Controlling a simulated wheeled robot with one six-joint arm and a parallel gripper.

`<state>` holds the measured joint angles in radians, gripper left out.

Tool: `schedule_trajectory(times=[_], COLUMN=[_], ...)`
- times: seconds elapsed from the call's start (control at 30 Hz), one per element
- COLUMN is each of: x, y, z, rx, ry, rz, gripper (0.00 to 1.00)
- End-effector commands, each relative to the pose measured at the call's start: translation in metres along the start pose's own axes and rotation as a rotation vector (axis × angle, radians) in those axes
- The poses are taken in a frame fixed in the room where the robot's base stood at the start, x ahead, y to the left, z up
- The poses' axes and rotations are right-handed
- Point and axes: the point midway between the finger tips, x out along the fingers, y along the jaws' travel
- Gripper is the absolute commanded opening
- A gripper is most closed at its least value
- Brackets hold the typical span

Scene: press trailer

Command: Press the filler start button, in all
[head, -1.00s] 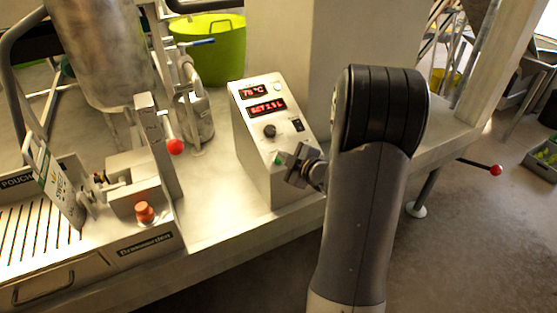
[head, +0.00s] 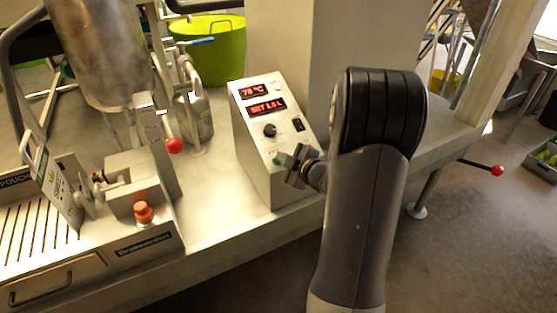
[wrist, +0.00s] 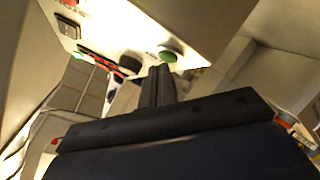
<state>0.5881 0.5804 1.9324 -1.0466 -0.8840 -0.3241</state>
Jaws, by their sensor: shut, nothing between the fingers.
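The filler control box (head: 250,150) stands on the steel counter, with red displays reading 78 °C and SET 1.5 L, a black knob (head: 269,130) and a black switch (head: 298,124). A green button (head: 277,158) sits low on its sloped face; it also shows in the wrist view (wrist: 168,56). My gripper (head: 290,160) is shut and empty, right beside the green button. In the wrist view the closed fingertips (wrist: 160,70) point at the button's lower edge. I cannot tell whether they touch it.
An orange-red button (head: 143,211) sits on a steel block at left, beside an upright pouch (head: 48,178). A red-knobbed lever (head: 174,146) and a steel tank (head: 104,50) stand behind. The counter between that block and the control box is clear.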

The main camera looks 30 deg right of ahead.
Motion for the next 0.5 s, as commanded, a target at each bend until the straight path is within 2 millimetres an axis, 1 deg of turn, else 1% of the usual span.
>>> schedule_trajectory(times=[0.5], x=[0.0048], y=[-0.0038], z=[0.0037], rx=[0.000], ry=[0.000], rz=[0.000], gripper=[0.00])
